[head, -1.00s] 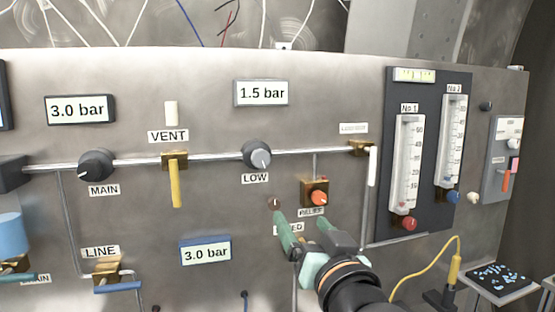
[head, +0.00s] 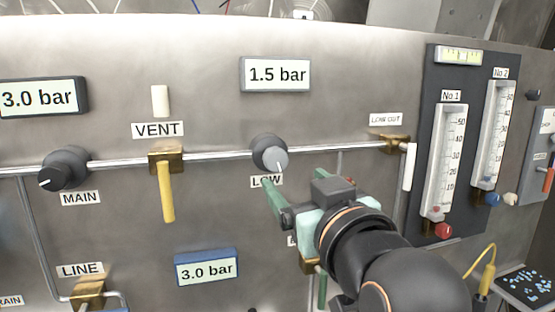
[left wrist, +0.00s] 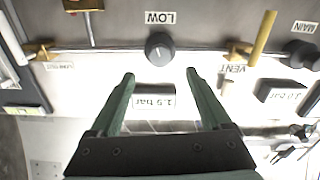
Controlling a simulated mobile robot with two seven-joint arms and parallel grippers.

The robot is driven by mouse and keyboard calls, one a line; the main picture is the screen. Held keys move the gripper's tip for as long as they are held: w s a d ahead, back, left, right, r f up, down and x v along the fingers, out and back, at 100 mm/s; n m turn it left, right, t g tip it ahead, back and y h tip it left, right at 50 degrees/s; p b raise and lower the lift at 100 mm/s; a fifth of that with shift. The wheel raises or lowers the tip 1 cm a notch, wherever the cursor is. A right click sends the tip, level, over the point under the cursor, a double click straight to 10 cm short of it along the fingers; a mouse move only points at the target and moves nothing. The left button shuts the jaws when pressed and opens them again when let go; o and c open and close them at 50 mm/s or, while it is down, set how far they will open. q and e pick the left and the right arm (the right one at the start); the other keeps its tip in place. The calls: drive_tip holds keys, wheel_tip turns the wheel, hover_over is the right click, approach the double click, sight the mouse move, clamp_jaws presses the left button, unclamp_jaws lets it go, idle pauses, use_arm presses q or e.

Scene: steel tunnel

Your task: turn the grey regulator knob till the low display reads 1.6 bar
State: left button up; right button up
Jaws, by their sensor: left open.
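The grey LOW regulator knob (head: 270,153) sits on the pipe in the head view, its face toward the lower right. The low display (head: 276,74) above it reads 1.5 bar. My left gripper (head: 298,188) is open and empty, just below and right of the knob, partly covering the LOW label (head: 266,181). In the left wrist view, which is upside down, the knob (left wrist: 160,47) lies ahead, centred between the open green fingertips (left wrist: 160,73) and apart from them. The low display (left wrist: 153,102) shows between the fingers. My right gripper is not in view.
The MAIN knob (head: 64,168) and the yellow VENT lever (head: 167,190) are to the left on the same pipe. A lower display (head: 206,268) reads 3.0 bar. Flow tubes (head: 443,160) stand to the right. My arm hides the panel below and right of the knob.

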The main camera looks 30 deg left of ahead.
sight(278, 163)
use_arm(q)
drive_tip(key=p+x, duration=0.2)
drive_tip(key=x, duration=0.8)
clamp_jaws()
idle(0.4)
